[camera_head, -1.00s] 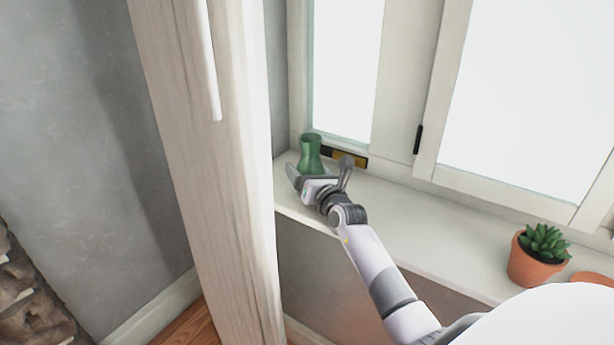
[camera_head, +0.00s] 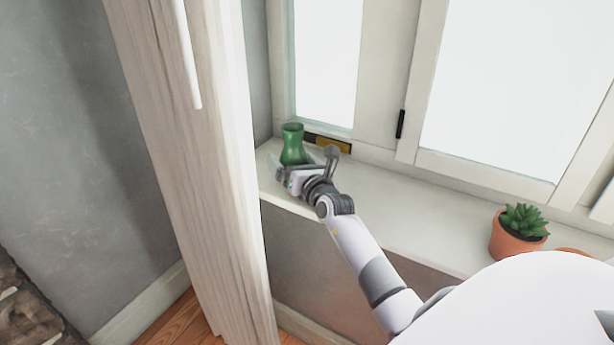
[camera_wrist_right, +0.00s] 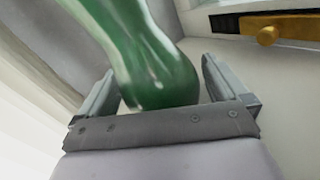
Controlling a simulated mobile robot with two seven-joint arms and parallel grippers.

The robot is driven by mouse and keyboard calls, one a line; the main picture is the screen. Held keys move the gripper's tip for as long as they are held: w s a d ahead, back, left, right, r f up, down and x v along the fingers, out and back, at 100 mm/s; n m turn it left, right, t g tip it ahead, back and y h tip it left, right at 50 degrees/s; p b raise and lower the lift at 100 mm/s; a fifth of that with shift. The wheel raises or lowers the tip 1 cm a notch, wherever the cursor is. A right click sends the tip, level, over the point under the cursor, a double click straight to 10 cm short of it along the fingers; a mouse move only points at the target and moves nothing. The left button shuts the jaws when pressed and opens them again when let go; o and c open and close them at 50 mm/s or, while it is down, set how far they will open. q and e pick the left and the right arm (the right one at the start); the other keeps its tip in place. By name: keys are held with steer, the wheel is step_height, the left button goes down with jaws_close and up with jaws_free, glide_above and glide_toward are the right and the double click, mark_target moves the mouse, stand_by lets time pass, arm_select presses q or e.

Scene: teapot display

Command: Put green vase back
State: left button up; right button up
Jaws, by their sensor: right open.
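The green vase (camera_head: 292,145) stands upright on the white window sill, near its left end by the curtain. It is glossy with a narrowed waist. My right gripper (camera_head: 302,160) is at the vase's lower part, with its fingers spread to either side. In the right wrist view the vase (camera_wrist_right: 150,65) lies between the open fingers (camera_wrist_right: 155,85), with a visible gap to the right finger. Whether the left finger touches it is unclear. My left gripper is not in view.
The window sill (camera_head: 400,220) runs to the right, mostly clear up to a potted succulent (camera_head: 518,235). A pale wooden curtain or panel (camera_head: 195,170) stands close on the left.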

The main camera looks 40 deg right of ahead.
arm_select(q)
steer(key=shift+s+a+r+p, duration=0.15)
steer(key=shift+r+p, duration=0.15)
steer(key=shift+p, duration=0.2)
arm_select(e)
steer(key=s, duration=0.3)
steer(key=s+a, duration=0.1)
steer(key=s, duration=0.6)
steer(key=shift+s+a+r, duration=0.1)
steer(key=shift+s+a, duration=0.25)
steer(key=shift+s, duration=0.05)
